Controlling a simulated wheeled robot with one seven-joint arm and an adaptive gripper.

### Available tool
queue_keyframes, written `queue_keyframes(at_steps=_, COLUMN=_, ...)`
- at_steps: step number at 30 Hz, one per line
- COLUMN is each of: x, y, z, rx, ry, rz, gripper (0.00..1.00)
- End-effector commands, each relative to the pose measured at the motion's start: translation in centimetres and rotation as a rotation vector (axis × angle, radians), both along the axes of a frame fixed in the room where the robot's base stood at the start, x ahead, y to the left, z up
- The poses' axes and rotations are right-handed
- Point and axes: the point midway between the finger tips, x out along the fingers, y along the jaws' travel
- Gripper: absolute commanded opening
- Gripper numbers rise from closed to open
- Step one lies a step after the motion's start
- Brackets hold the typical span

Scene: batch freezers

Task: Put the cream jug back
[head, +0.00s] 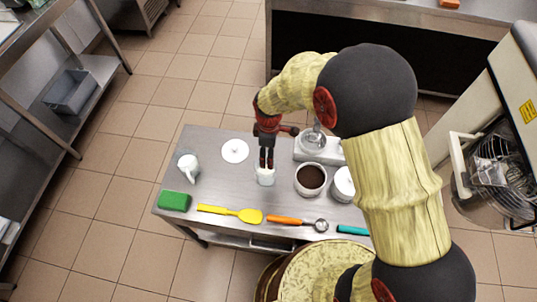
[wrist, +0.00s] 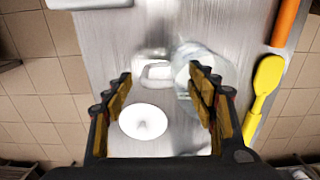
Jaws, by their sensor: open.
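A small whitish vessel, which looks like the cream jug (head: 265,179), stands on the steel table just below my gripper (head: 266,165). My gripper is open, with its fingers pointing down at the vessel's back side, partly hiding it. In the wrist view, a pale, blurred round body (wrist: 214,66) and a white loop like a handle (wrist: 155,72) show between and beyond the fingertips (wrist: 160,92). I cannot tell whether the fingers touch it. A second white jug (head: 188,166) stands at the table's left. A flat white disc (head: 235,150) lies bare between them, farther back.
A brown-filled bowl (head: 311,179) and a white container (head: 343,186) stand to the right; a scale (head: 318,154) is behind. A green block (head: 174,201), yellow spatula (head: 230,213), orange-handled scoop (head: 295,222) and teal-handled tool (head: 353,230) line the front edge.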

Motion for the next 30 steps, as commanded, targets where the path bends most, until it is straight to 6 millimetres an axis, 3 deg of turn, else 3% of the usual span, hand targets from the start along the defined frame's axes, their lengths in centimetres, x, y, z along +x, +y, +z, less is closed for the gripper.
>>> queue_keyframes(at_steps=12, x=0.1, y=0.0, z=8.4, rx=0.001, ry=-0.002, rz=0.0, gripper=0.57)
queue_keyframes(at_steps=18, x=0.1, y=-0.1, z=10.3, rx=0.0, ry=0.0, rz=0.0, gripper=0.57)
queue_keyframes(at_steps=26, x=0.1, y=-0.1, z=10.8, rx=0.0, ry=0.0, rz=-0.004, gripper=0.57)
queue_keyframes(at_steps=30, x=0.1, y=-1.4, z=13.3, rx=0.012, ry=-0.028, rz=-0.077, gripper=0.57)
